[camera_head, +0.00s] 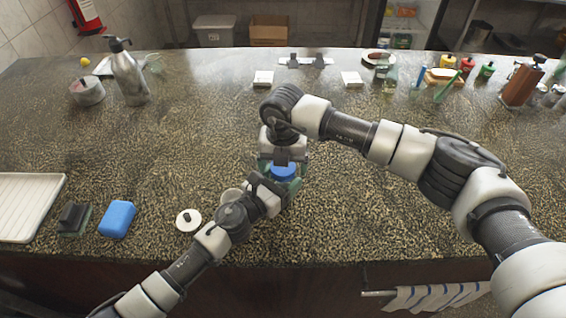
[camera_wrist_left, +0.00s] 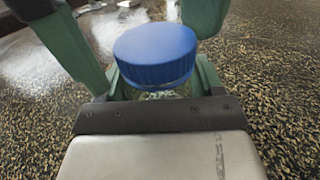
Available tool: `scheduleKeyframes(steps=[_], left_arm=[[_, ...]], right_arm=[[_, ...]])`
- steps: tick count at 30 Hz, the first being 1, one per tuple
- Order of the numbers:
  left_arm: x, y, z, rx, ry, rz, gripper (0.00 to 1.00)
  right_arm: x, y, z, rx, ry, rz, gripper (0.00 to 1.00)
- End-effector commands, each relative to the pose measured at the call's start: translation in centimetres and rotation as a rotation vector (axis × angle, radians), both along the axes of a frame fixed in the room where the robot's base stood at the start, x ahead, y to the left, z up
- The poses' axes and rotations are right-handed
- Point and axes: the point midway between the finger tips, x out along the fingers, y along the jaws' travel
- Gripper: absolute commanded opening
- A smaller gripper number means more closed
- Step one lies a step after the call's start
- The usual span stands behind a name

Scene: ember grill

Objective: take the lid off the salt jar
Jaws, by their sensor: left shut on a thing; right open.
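The salt jar's blue lid (camera_head: 284,172) shows between my two grippers near the middle of the counter. It is large in the left wrist view (camera_wrist_left: 155,52) and sits on top of the jar, whose glass body (camera_wrist_left: 160,95) is mostly hidden. My left gripper (camera_wrist_left: 163,82) is shut on the jar below the lid. My right gripper (camera_head: 284,166) comes down from above and is open. Its green fingers stand on either side of the lid in the left wrist view, apparently with gaps.
A white round lid with a dark knob (camera_head: 188,220), a blue block (camera_head: 117,219) and a white tray (camera_head: 28,205) lie to the left. A metal pump bottle (camera_head: 129,75) stands at the back left. Sauce bottles (camera_head: 467,65) stand at the back right. The counter's middle is mostly clear.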

Motion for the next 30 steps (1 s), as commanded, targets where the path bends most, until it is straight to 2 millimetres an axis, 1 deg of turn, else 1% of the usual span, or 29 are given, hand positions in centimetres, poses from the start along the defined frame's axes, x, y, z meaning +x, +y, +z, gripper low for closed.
scheduleKeyframes(steps=[4, 7, 15, 17, 18, 20, 24, 26, 28, 30], left_arm=[[0.0, 0.0, 0.0, 0.001, 0.000, 0.000, 0.01], [0.0, 0.0, 0.0, 0.001, 0.000, 0.000, 0.01], [0.0, 0.0, -0.1, 0.001, 0.000, 0.000, 0.01], [0.0, 0.0, -0.1, 0.001, 0.000, 0.000, 0.01], [0.0, 0.0, -0.1, 0.001, 0.000, 0.000, 0.01], [0.0, 0.0, 0.0, 0.001, 0.000, 0.000, 0.01], [0.0, 0.0, 0.0, 0.001, 0.000, 0.000, 0.01], [0.0, 0.0, 0.0, 0.001, 0.000, 0.000, 0.01], [0.0, 0.0, -0.1, 0.001, 0.000, 0.000, 0.01], [0.0, 0.0, -0.1, 0.001, 0.000, 0.000, 0.01]], right_arm=[[0.0, 0.0, 0.1, 0.000, 0.000, 0.000, 0.87], [0.0, 0.0, 0.7, 0.001, -0.002, 0.000, 0.87], [0.0, 0.0, 4.1, 0.000, -0.002, 0.000, 0.87], [0.0, 0.0, 4.5, 0.000, -0.001, -0.002, 0.82], [0.0, 0.0, 4.7, 0.001, -0.001, -0.011, 0.82], [0.0, 0.1, 5.2, 0.001, 0.000, -0.049, 0.82], [0.0, 0.1, 7.0, 0.003, 0.001, -0.196, 0.82], [0.0, 0.1, 7.5, 0.002, 0.001, -0.245, 0.82], [-0.1, 0.1, 7.6, 0.001, 0.001, -0.282, 0.82], [-0.1, 0.0, 7.2, -0.001, 0.002, -0.295, 0.82]])
